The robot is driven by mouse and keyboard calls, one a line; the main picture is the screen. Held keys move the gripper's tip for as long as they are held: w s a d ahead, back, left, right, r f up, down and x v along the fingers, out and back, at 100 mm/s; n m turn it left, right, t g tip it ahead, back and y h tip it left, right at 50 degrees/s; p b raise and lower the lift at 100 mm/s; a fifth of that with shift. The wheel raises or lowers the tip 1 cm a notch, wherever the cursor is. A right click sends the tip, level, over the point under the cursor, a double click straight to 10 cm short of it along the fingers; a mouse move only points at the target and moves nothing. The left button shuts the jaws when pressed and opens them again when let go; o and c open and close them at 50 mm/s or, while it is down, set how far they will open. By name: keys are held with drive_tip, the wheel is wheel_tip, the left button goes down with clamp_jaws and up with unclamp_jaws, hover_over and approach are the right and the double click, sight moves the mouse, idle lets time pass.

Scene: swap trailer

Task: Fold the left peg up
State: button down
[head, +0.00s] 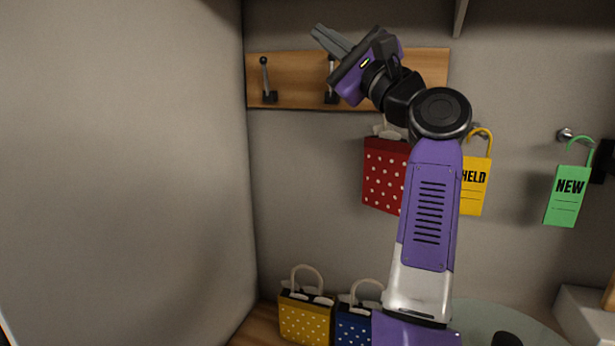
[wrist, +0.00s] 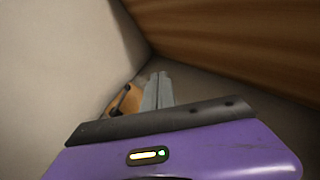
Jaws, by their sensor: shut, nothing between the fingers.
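The left peg (head: 265,79) is black with a round knob. It points up along the wooden board (head: 300,94), its knob above its base near the board's left end. A second peg (head: 331,82) also points up, its top partly hidden by my gripper. My gripper (head: 317,32) is shut and empty, above and to the right of the left peg, apart from it, with its fingers pointing up and left. In the wrist view the shut grey fingers (wrist: 158,88) show beside an orange-brown wooden piece (wrist: 128,100) with a dark part on it.
A red dotted bag (head: 382,176) hangs below the board, partly behind my arm. A yellow tag (head: 474,190) and a green tag (head: 567,196) hang to the right. Yellow (head: 306,318) and blue (head: 352,324) bags stand below. A wall (head: 130,170) closes the left side.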

drive_tip(key=s+d+f+n+t+h, duration=0.1)
drive_tip(key=d+f+n+t+h, duration=0.15)
drive_tip(key=d+f+h, duration=0.4)
drive_tip(key=s+d+f+n+t+h, duration=0.1)
drive_tip(key=d+f+t+h, duration=0.25)
drive_tip(key=f, duration=0.65)
drive_tip(key=s+d+f+n+g+h, duration=0.1)
drive_tip(key=s+d+f+n+h, duration=0.15)
drive_tip(key=s+f, duration=0.55)
drive_tip(key=s+d+f+n+h, duration=0.2)
drive_tip(key=s+d+f+n, duration=0.1)
drive_tip(key=f, duration=0.9)
drive_tip(key=s+f+n+g, duration=0.2)
drive_tip(key=s+f, duration=0.5)
drive_tip(key=s, duration=0.7)
drive_tip(key=s+d+f+n+g+h, duration=0.1)
drive_tip(key=s+f, duration=0.6)
drive_tip(key=s, duration=0.8)
drive_tip(key=s+f+n+g, duration=0.4)
drive_tip(key=s+f, duration=0.4)
drive_tip(key=s, duration=0.6)
drive_tip(key=shift+s+d+g, duration=0.2)
drive_tip(key=shift+s+g, duration=0.05)
drive_tip(key=shift+g, duration=0.45)
